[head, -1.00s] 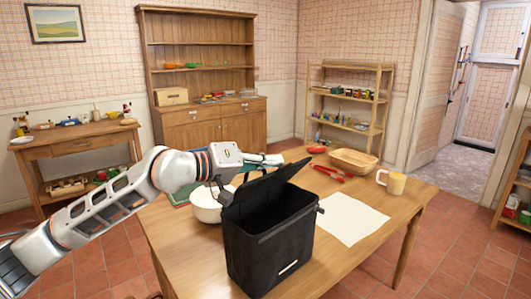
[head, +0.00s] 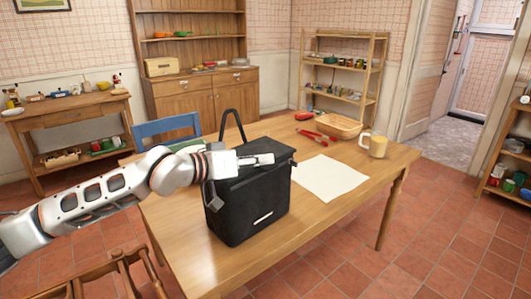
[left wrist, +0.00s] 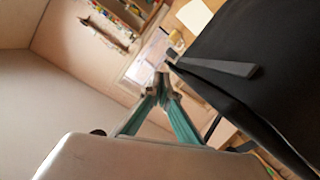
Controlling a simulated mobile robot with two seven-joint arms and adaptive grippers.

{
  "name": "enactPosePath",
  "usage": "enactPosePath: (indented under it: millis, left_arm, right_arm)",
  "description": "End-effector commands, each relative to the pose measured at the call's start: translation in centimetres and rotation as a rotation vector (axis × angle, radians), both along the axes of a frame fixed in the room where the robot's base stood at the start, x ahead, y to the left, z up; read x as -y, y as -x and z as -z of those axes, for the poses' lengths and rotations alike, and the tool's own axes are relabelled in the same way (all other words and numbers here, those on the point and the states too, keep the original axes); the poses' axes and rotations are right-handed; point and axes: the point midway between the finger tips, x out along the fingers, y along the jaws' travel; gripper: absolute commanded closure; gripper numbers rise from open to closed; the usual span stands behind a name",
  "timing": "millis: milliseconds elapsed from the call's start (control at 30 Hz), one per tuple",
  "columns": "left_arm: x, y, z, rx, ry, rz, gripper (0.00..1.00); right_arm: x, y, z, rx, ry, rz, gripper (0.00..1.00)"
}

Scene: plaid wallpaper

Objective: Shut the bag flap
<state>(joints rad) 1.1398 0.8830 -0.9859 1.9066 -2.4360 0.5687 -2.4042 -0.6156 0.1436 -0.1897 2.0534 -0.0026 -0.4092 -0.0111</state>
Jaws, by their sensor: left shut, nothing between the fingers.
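The black bag (head: 262,208) stands upright on the wooden table. Its flap (head: 272,148) lies low across the top opening, partly hidden by my gripper, so I cannot tell whether it is fully flat. A black handle loop (head: 232,120) sticks up at the back. My left gripper (head: 270,159) is shut and empty, its fingers over the flap at the top of the bag; contact is unclear. In the left wrist view, the shut fingertips (left wrist: 164,76) are beside the dark bag (left wrist: 270,50), which has a grey strip across it.
A blue chair (head: 166,127) stands behind the table and a wooden chair (head: 112,275) in front.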

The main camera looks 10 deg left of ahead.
Motion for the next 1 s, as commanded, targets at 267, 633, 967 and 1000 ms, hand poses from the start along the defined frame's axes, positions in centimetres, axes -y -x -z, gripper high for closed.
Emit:
enactPosePath:
  millis: [267, 633, 967, 1000]
  left_arm:
    - [-0.2, -0.1, 1.2, 0.039, -0.061, 0.0, 1.0]
    - [-0.2, -0.1, 1.5, 0.04, -0.069, 0.0, 1.0]
    - [-0.5, 0.0, -0.1, 0.044, -0.07, -0.003, 1.0]
    - [-0.6, 0.1, -0.8, 0.047, -0.07, -0.004, 1.0]
  right_arm:
    - [-0.1, 0.0, -0.1, 0.004, -0.001, -0.001, 0.6]
    - [-0.2, 0.0, 0.0, 0.002, -0.005, 0.001, 0.6]
    - [-0.2, -0.3, -0.8, 0.009, -0.007, 0.003, 0.6]
    - [-0.2, -0.4, -1.2, 0.013, -0.009, 0.003, 0.6]
